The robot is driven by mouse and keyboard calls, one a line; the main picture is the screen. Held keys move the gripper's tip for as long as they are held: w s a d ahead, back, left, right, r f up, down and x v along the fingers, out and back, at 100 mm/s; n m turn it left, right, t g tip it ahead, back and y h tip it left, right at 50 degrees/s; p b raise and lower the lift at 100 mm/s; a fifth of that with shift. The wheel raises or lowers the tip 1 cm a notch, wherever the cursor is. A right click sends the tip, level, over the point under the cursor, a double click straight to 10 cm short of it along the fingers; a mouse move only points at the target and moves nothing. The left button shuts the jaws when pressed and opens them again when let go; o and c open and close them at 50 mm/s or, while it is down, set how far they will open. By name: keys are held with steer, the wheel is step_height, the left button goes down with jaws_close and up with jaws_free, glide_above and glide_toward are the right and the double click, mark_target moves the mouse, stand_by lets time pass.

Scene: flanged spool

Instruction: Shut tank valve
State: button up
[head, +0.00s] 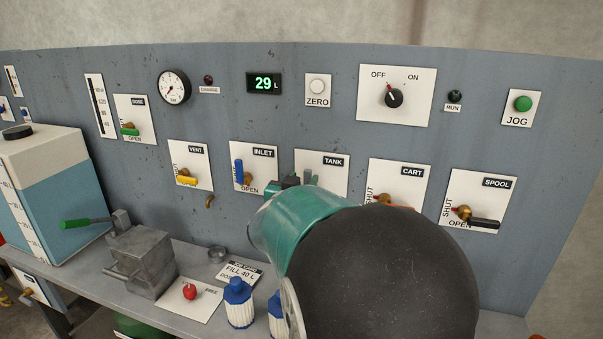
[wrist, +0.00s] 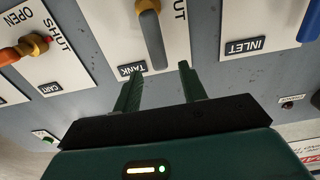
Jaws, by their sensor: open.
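The tank valve is on a white plate labelled TANK (head: 335,172), partly hidden behind my gripper in the head view. Its grey lever (wrist: 152,40) points from a brass hub toward the TANK label, so upward on the panel. My gripper (wrist: 160,70) is open and empty. In the wrist view its two green fingers lie on either side of the lever's free end. Whether they touch it I cannot tell. In the head view my gripper (head: 292,183) is at the plate's left part, and my arm hides the lower plate. A SHUT label (wrist: 180,10) shows beside the hub.
The inlet valve (head: 239,172) with a blue lever is close on the left, the cart valve (head: 385,200) on the right. The spool valve (head: 478,220) is farther right. A display (head: 265,83) reads 29 L. Bottles (head: 238,303) and a metal block (head: 143,260) stand on the bench below.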

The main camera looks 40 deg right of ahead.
mark_target(307, 174)
steer(key=x, duration=0.5)
steer(key=shift+c, duration=0.4)
jaws_close()
